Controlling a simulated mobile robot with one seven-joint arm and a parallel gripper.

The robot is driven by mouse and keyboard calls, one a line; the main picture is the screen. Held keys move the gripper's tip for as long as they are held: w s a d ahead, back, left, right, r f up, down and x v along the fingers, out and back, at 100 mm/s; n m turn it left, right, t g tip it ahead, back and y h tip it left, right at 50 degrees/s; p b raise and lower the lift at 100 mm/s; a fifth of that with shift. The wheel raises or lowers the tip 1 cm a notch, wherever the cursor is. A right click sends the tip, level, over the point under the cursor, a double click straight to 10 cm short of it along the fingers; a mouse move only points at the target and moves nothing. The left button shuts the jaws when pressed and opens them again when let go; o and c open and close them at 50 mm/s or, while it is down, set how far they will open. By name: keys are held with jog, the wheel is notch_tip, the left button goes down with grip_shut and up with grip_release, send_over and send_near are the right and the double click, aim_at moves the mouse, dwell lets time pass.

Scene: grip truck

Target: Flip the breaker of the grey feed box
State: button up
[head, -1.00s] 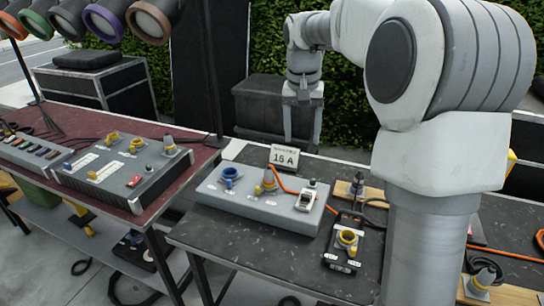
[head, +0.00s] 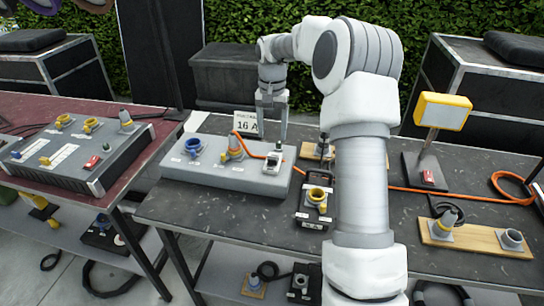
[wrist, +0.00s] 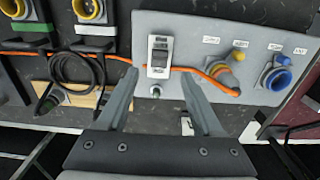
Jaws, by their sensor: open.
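The grey feed box (head: 215,172) stands on the dark table, and its face also fills the upper right of the wrist view (wrist: 205,70). Its breaker (head: 272,161) is a small white-framed switch with a dark rocker at the box's right end. In the wrist view the breaker (wrist: 160,55) lies just beyond and between my fingertips. My gripper (head: 272,135) is open and empty, pointing down above the breaker; its two fingers (wrist: 159,78) spread either side of it. I cannot tell the rocker's position.
A blue socket (head: 193,146) and an orange-cabled plug (head: 235,150) are on the box. A "16 A" card (head: 246,123) stands behind it. A black box with a yellow socket (head: 316,200) is to the right. The orange cable (head: 400,189) runs across the table.

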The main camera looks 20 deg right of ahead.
aim_at(272, 160)
notch_tip(272, 160, down, 9)
jog(key=shift+f, duration=0.1)
dwell(0.3)
grip_shut()
